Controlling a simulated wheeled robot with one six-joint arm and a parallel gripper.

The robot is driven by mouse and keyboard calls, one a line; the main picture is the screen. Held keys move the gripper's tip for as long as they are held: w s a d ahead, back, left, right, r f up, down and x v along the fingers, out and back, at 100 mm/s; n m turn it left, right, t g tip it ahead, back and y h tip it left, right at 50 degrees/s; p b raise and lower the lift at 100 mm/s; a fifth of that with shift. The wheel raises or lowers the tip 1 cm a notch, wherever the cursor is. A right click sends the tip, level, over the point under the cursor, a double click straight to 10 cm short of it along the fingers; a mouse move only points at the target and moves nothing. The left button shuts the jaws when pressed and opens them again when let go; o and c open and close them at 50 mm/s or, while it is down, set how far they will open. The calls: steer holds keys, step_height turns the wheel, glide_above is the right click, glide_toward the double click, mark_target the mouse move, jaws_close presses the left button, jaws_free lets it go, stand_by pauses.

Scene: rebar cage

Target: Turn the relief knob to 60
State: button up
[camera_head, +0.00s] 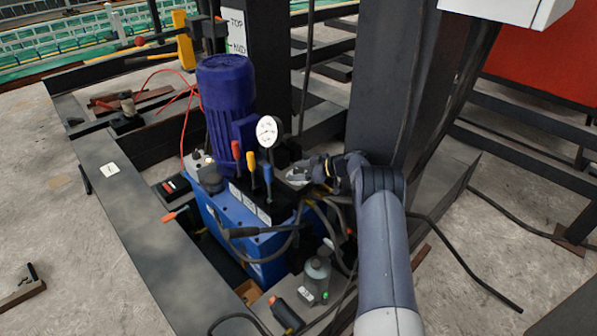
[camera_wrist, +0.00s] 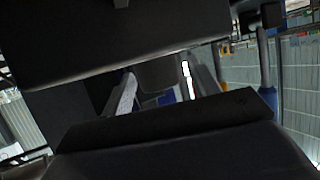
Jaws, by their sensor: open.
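The blue hydraulic power unit (camera_head: 262,240) stands in the middle of the head view, with a purple motor (camera_head: 226,95) on top. A round white gauge (camera_head: 267,131) rises from its valve block, behind three levers with red, yellow and blue handles. My gripper (camera_head: 308,173) is at the right side of the block, close to the levers, and is open. The relief knob cannot be made out for certain; my gripper and wrist cover that spot. In the wrist view, dark blocks fill most of the picture, and a dark rounded part (camera_wrist: 160,74) shows between two grey slanted pieces.
A dark steel column (camera_head: 385,85) stands just behind my arm. Black hoses loop over the unit's front and right. Steel beams frame the unit; concrete floor lies open at far left.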

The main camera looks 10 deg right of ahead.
mark_target(298, 170)
step_height(298, 170, up, 10)
steer(key=shift+p, duration=0.8)
step_height(298, 170, down, 10)
steer(key=shift+f+b, duration=0.1)
steer(key=shift+b, duration=0.65)
steer(key=shift+r+m+t+h+p, duration=0.3)
steer(key=shift+m+t+p, duration=0.1)
steer(key=shift+t, duration=0.1)
steer(key=shift+f+m+t, duration=0.2)
steer(key=shift+m+t, duration=0.1)
steer(key=shift+m, duration=0.1)
steer(key=shift+n, duration=0.3)
